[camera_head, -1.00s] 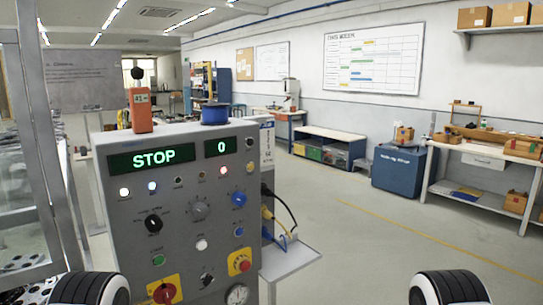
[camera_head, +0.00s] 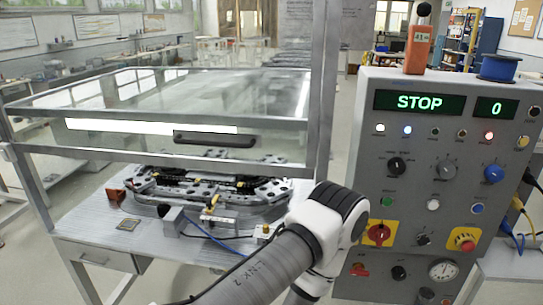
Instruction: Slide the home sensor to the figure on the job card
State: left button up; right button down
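The ring track (camera_head: 215,190), a dark oval rail with grey plates, sits on a grey table (camera_head: 95,225) under a clear-walled guard. A small yellow part (camera_head: 211,204) is on the front of the track. I cannot tell which of these is the home sensor. No job card can be made out. One of my arms crosses the front right of the table. Neither gripper shows.
The guard's front panel with a dark handle (camera_head: 215,139) hangs above the track. A grey control panel (camera_head: 450,150) at the right reads STOP and 0, with an orange block (camera_head: 418,48) and a blue spool (camera_head: 498,67) on top. A metal post stands between.

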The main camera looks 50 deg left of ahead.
aim_at(209, 205)
jog(key=u, duration=1.9)
